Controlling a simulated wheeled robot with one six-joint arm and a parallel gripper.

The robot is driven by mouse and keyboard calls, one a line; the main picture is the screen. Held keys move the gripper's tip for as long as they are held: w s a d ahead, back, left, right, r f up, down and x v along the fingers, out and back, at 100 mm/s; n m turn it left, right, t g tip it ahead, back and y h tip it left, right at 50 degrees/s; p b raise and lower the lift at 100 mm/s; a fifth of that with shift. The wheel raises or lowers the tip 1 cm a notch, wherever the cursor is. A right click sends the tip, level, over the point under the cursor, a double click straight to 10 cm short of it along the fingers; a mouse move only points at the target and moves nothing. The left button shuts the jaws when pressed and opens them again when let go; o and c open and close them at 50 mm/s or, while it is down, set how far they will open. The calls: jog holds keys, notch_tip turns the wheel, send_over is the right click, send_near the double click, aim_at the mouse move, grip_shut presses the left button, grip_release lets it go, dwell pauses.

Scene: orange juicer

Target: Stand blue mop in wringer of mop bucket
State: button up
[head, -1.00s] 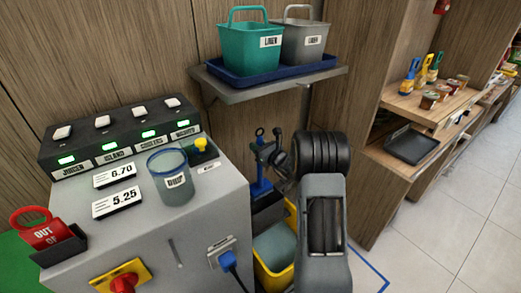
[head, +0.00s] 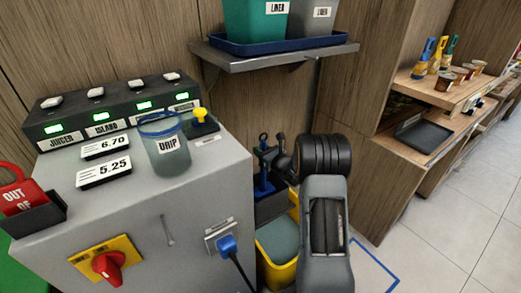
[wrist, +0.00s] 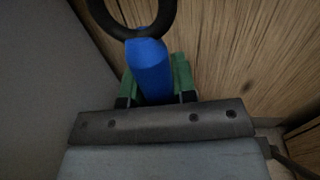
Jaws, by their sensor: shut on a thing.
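The blue mop (head: 263,184) stands roughly upright behind the grey machine, at the wringer of the mop bucket. My gripper (head: 268,158) is shut on the upper part of its handle. In the wrist view, the blue handle (wrist: 149,70), with a black ring at its top, sits between my green-padded fingers (wrist: 153,88). The yellow mop bucket (head: 282,268) is on the floor below, with a dark wringer (head: 271,207) at its back. The mop's lower end is hidden, so I cannot tell whether it is inside the wringer or touching it.
The grey machine (head: 150,215) with a blue plug (head: 227,243) stands close on the left. A wall shelf (head: 285,55) with bins hangs above. Wooden shelving (head: 440,90) is at the right, with open tiled floor (head: 465,225) before it.

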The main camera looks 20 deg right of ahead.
jog(key=shift+f+b, duration=1.75)
jog(key=shift+f, duration=1.05)
jog(key=o, duration=1)
jog(key=shift+f, duration=0.1)
jog(key=shift+s, duration=0.15)
jog(key=shift+p+v, duration=2.3)
jog(key=shift+v, duration=4.5)
